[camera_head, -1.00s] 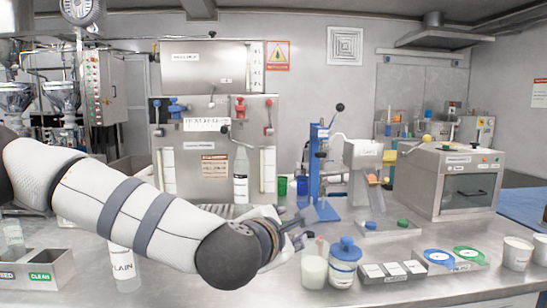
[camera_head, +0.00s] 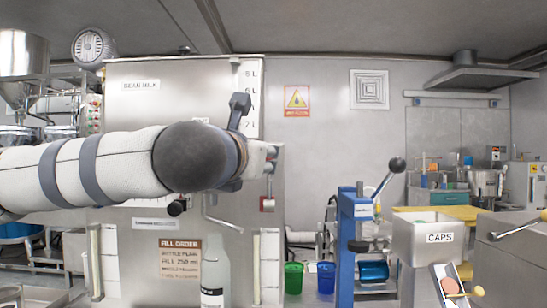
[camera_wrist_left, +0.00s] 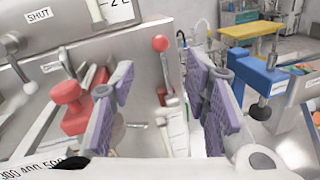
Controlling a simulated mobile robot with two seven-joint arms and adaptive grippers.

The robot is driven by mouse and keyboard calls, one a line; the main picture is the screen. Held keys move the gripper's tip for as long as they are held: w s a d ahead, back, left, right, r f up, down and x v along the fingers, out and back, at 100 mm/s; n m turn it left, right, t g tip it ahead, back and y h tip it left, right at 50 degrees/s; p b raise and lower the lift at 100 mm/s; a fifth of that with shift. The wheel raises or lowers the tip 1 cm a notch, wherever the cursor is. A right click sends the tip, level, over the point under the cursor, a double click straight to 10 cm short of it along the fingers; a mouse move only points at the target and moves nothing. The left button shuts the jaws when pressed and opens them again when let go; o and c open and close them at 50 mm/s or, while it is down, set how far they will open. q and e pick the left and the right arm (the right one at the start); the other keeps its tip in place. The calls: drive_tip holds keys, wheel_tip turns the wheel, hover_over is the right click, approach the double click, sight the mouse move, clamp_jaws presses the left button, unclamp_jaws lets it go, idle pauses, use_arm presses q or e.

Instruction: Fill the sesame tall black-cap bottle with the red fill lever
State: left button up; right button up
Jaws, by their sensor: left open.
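The red fill lever (camera_wrist_left: 160,43) has a red ball knob and shows between my left fingers in the wrist view; I cannot tell whether they touch it. A red valve body (camera_wrist_left: 72,105) is beside it, partly behind the left finger. My right gripper is out of view.
The steel bean milk machine (camera_head: 140,85) stands behind my left arm. A blue press (camera_head: 347,235) with a black-knobbed handle and the caps dispenser (camera_head: 435,240) are to the right. Green (camera_head: 293,278) and blue (camera_head: 326,277) cups sit between.

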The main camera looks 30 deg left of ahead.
sight(269, 176)
use_arm(q)
drive_tip(key=x, duration=1)
drive_tip(key=shift+w+b, duration=0.3)
drive_tip(key=shift+w, duration=0.05)
drive_tip(key=shift+c, duration=0.2)
clamp_jaws()
